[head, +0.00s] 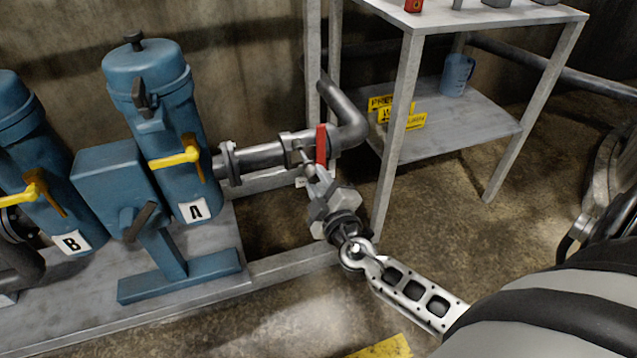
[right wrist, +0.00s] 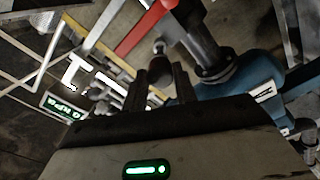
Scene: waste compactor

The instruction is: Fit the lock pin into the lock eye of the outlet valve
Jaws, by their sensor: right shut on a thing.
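The outlet valve (head: 297,147) sits on the grey pipe, with its red lever (head: 321,146) standing upright. The lever also shows in the right wrist view (right wrist: 146,30). My right gripper (head: 314,180) is just below the valve, its arm coming from the lower right. It is shut on the lock pin, a small dark grey piece with a rounded end (right wrist: 159,66) between the two fingers in the right wrist view. The pin is close to the valve. The lock eye is too small or hidden to make out, so I cannot tell whether the pin touches it. My left gripper is out of view.
Blue filter housings marked A (head: 165,130) and B (head: 38,170) with yellow levers stand at left. Open floor lies to the front.

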